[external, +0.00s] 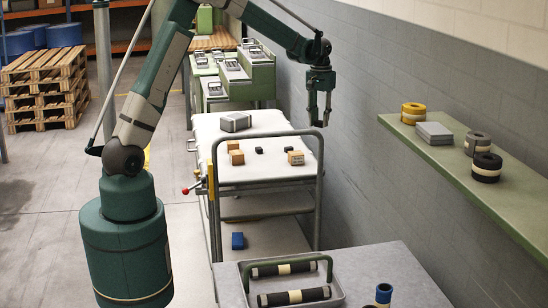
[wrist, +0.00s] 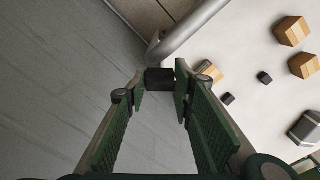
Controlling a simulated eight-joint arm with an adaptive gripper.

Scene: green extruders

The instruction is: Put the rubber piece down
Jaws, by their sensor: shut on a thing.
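My gripper (external: 320,115) hangs fingers-down in the external view, near the right rail of the white-topped cart (external: 276,172). In the wrist view my gripper (wrist: 160,90) is shut on a black rubber piece (wrist: 160,78), which sits between the fingertips. The held piece is hard to make out in the external view. Below it in the wrist view are the cart's rail and grey floor. Two small black pieces lie on the cart top; one (wrist: 265,77) and the other (wrist: 228,98) are apart from the gripper.
Wooden blocks (external: 296,158) and a grey box (external: 235,122) also stand on the cart top. The cart's metal rail (external: 266,134) rises at its near end. A green wall shelf (external: 455,160) holds tape-like rolls and a grey box. Free white surface lies between the pieces.

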